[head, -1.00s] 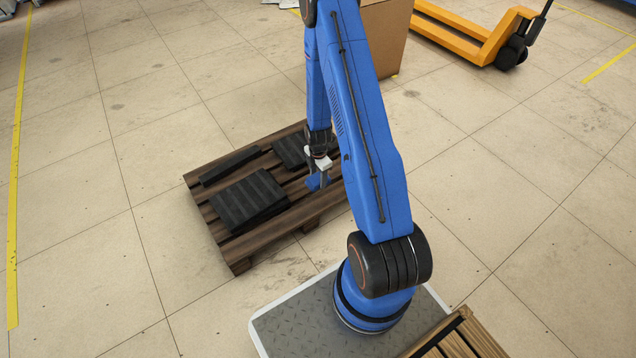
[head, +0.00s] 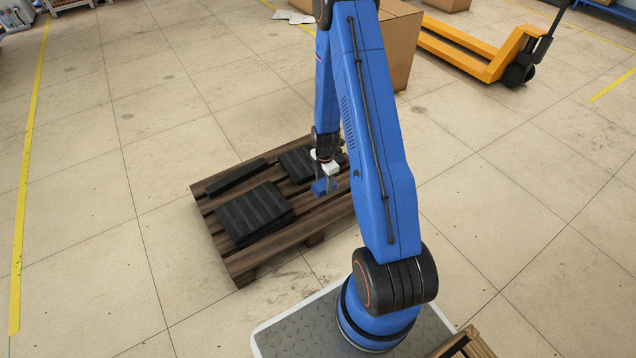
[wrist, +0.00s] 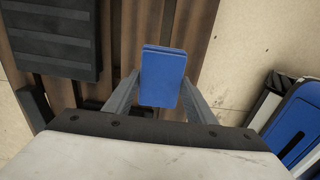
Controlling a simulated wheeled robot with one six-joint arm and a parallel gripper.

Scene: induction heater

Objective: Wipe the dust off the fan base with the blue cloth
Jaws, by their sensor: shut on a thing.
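My gripper (head: 326,187) is shut on the blue cloth (wrist: 162,77), which sits between the two fingertips in the wrist view. The blue cloth also shows small below my gripper in the head view (head: 319,187). My gripper is over the right part of a dark wooden pallet (head: 240,266). I cannot tell whether the cloth touches the boards. No fan base or dust can be made out for certain in either view.
A large black ribbed slab (head: 252,212), a smaller black slab (head: 297,164) and a black bar (head: 236,177) lie on the pallet. A cardboard box (head: 401,45) and a yellow pallet jack (head: 465,50) stand behind. The tiled floor at the left is clear.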

